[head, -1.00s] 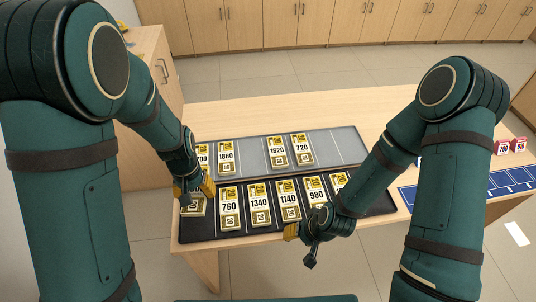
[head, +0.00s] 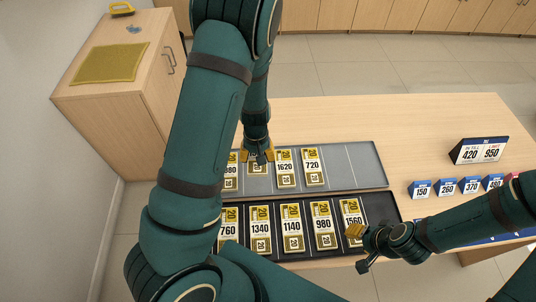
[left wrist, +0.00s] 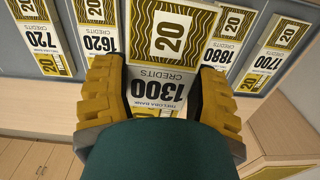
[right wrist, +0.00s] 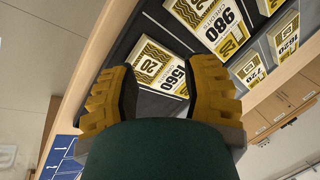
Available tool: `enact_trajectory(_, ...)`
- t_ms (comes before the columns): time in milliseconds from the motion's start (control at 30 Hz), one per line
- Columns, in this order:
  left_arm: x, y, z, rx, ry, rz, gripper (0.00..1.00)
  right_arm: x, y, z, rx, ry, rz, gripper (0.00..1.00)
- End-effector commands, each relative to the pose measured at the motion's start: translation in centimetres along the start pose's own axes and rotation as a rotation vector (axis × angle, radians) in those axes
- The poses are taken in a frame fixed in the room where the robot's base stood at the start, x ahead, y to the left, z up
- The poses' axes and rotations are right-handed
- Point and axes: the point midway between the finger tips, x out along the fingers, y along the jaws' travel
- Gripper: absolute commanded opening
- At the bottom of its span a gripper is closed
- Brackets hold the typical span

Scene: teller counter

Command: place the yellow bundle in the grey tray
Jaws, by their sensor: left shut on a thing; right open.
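My left gripper (head: 257,157) is shut on a yellow-and-white bundle (left wrist: 172,38) marked 1300. In the left wrist view it is gripped by its sides between the yellow fingers. In the head view it is over the grey tray (head: 362,165), in the column between the 1880 and 1620 bundles, mostly hidden by my gripper. I cannot tell whether it touches the tray floor. My right gripper (head: 356,233) is open and empty near the 1560 bundle (head: 351,217), at the right end of the row in the black tray.
The black tray (head: 385,214) in front holds several similar bundles; my left arm covers its left end. The 1620 (head: 286,168) and 720 (head: 313,166) bundles lie in the grey tray, whose right columns are empty. Small blue price signs (head: 421,189) and a larger sign (head: 480,151) stand at right.

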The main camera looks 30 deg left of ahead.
Motion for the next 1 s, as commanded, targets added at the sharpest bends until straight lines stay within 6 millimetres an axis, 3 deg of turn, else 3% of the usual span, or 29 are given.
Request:
enact_trajectory(133, 1.3, -0.8, -0.2, -0.045, -0.001, -0.004, 0.24, 0.0, 0.0, 0.0, 0.001, 0.000, 0.000, 0.47)
enact_trajectory(400, 5.9, -0.9, -0.3, -0.047, -0.001, -0.004, 0.24, 1.2, 0.5, 0.4, -0.001, -0.007, 0.001, 0.47)
enact_trajectory(667, 7.8, -0.8, -0.3, -0.045, 0.001, -0.003, 0.24, 1.5, 0.6, 0.6, -0.003, -0.011, 0.000, 0.47)
enact_trajectory(867, 10.4, -0.9, -0.3, -0.046, 0.000, -0.004, 0.24, 2.0, 0.8, 0.9, -0.004, -0.016, 0.000, 0.47)
enact_trajectory(1000, 10.5, -0.8, -0.3, -0.045, 0.002, -0.003, 0.24, 1.9, 0.7, 0.9, -0.004, -0.017, -0.001, 0.47)
